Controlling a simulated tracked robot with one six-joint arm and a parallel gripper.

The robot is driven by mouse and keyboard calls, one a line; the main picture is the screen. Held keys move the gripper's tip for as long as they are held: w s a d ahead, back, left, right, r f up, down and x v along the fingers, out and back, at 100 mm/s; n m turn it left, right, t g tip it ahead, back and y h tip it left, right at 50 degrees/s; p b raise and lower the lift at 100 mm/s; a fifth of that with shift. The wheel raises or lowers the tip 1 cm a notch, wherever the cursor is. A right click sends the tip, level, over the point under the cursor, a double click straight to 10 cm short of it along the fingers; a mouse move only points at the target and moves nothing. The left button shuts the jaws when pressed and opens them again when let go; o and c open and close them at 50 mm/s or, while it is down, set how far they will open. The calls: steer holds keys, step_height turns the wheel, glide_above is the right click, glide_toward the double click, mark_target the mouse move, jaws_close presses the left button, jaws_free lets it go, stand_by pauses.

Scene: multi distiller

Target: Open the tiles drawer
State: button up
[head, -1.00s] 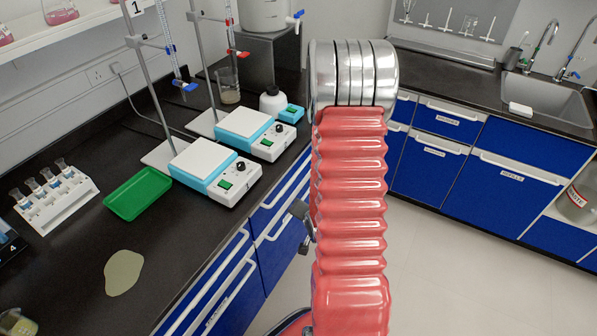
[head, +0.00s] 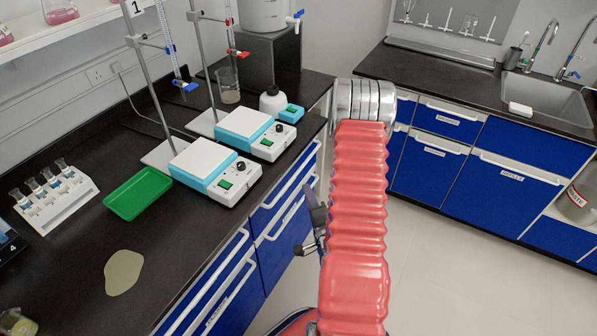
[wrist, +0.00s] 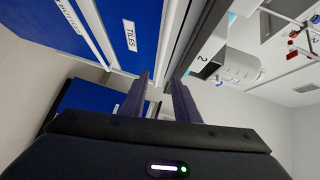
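The tiles drawer (wrist: 128,42) has a blue front with a white "TILES" label and shows sideways in the wrist view. It appears closed. A pale handle bar (wrist: 172,48) runs along its edge by the dark counter. My gripper (wrist: 161,85) is open, its two dark fingers pointing at the handle side of the drawer. I cannot tell if the bar lies between the fingertips. In the head view my gripper (head: 307,246) is partly hidden behind my red arm, just right of the left-hand blue drawers (head: 280,215), whose labels I cannot read there.
The black counter (head: 75,205) above the drawers holds two stirrer hotplates (head: 215,170), a green tray (head: 137,193) and a tube rack (head: 55,197). More blue cabinets (head: 440,165) stand across the corner by the sink (head: 550,98). The pale floor (head: 430,270) between is clear.

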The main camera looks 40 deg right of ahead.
mark_target(298, 171)
steer(key=shift+w, duration=0.15)
steer(key=x, duration=1.3)
steer(key=shift+w+d+f, duration=0.1)
steer(key=shift+w+d, duration=0.1)
steer(key=shift+w, duration=0.05)
jaws_close()
stand_by(0.3)
